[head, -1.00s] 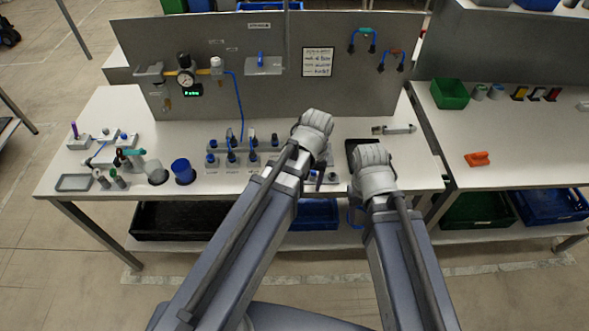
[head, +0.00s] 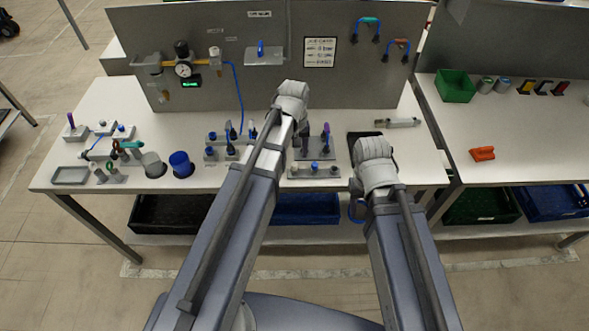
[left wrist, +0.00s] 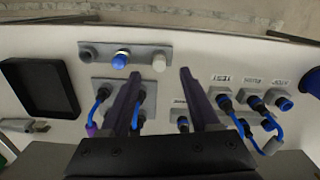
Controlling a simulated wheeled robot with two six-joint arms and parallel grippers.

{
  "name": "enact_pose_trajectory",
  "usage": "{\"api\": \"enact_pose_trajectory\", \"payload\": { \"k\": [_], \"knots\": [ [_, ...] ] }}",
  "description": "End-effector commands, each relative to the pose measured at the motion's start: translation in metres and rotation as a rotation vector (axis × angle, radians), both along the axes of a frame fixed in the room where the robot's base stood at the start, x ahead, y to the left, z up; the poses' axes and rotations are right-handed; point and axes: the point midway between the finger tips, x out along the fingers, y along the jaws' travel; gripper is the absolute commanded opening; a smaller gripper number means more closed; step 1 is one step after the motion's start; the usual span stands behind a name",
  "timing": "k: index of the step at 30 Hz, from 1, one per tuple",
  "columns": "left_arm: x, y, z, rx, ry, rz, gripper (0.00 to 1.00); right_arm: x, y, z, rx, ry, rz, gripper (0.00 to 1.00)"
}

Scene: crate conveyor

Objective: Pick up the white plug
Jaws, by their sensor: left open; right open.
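The white plug (left wrist: 159,62) stands at the right end of a grey strip (left wrist: 138,52) in the left wrist view, beside a blue plug (left wrist: 120,60). In the head view the strip (head: 324,173) lies at the table's front edge, with the white plug (head: 294,170) at its left end. My left gripper (left wrist: 159,73) is open and empty; its two dark fingers point toward the strip, with the white plug between their lines. My right gripper (head: 373,158) is over the table's front right; its fingertips are hidden in the head view.
Blocks with blue hoses and dark connectors (left wrist: 225,103) stand close to my left fingers. A black tray (left wrist: 40,86) lies beside the strip. A blue cup (head: 181,164) stands at the left. A grey panel (head: 220,80) rises behind the table.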

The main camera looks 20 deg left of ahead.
Motion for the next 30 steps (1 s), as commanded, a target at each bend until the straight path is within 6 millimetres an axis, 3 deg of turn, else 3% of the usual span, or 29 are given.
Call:
{"api": "enact_pose_trajectory", "payload": {
  "k": [15,24,30],
  "knots": [
    [0.005,0.001,-0.051,0.0,0.0,-0.001,0.62,0.0,0.0,-0.051,0.0,0.0,0.0,0.5],
    [0.005,0.001,-0.051,0.0,0.0,-0.001,0.62,0.0,0.0,-0.051,0.0,0.0,0.0,0.5],
    [0.005,0.0,-0.051,0.0,0.0,-0.001,0.41,0.0,0.0,-0.051,0.0,0.0,0.0,0.5]
  ]
}}
